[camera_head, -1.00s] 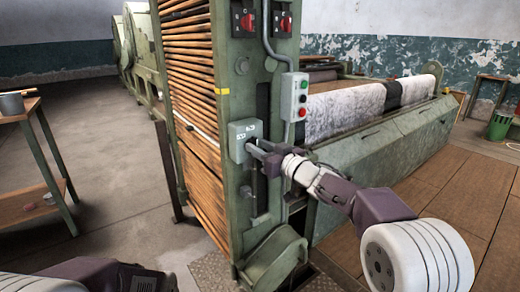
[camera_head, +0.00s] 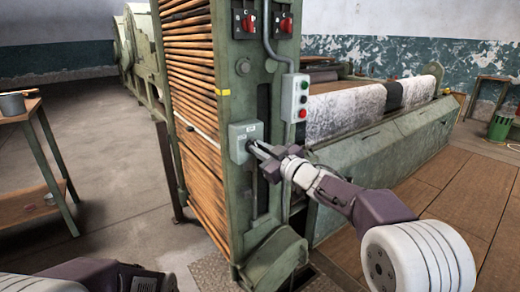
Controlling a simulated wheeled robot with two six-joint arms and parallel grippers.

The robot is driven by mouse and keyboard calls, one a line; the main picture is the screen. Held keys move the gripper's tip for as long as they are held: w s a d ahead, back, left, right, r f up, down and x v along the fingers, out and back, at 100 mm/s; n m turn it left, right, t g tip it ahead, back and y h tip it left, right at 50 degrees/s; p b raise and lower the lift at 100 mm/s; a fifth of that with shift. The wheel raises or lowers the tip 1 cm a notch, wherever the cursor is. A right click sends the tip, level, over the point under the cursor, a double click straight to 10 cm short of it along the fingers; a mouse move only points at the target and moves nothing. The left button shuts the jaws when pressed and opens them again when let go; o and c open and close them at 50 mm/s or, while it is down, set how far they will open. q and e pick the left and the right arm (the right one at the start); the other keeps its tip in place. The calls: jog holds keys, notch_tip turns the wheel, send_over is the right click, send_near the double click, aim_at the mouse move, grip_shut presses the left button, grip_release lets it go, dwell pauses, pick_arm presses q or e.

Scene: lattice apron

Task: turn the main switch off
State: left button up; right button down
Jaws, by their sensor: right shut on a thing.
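A grey switch box (camera_head: 240,132) is mounted on the front of the green machine post (camera_head: 228,85), with small pale labels on its face. My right gripper (camera_head: 256,150) reaches in from the right and is shut on the switch handle at the box's lower right. The fingers cover the handle, so its exact position is hard to read. My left gripper (camera_head: 145,284) is at the bottom left edge, far from the box; its fingertips are not clear.
Two red rotary knobs (camera_head: 248,22) (camera_head: 286,24) sit on the post's top. A push-button box (camera_head: 294,97) hangs to the right of the switch box. Wooden slats (camera_head: 192,110) line the machine's left side. A side table (camera_head: 22,115) stands at far left. Open floor (camera_head: 110,150) lies between.

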jog(key=shift+s+a+f+n+b, duration=0.15)
jog(key=shift+n+b, duration=0.6)
jog(key=shift+n, duration=1.5)
jog(key=shift+a+f+n+b, duration=0.2)
jog(key=shift+n+b, duration=0.55)
jog(key=shift+n, duration=1.55)
jog(key=shift+s+d+f+n+b, duration=0.2)
jog(key=shift+n+b, duration=0.55)
jog(key=shift+n, duration=1.5)
jog(key=shift+w+a, duration=0.15)
jog(key=c, duration=1.5)
grip_release()
jog(key=shift+o, duration=0.2)
jog(key=p+v, duration=0.1)
jog(key=v, duration=0.8)
jog(key=shift+p, duration=0.3)
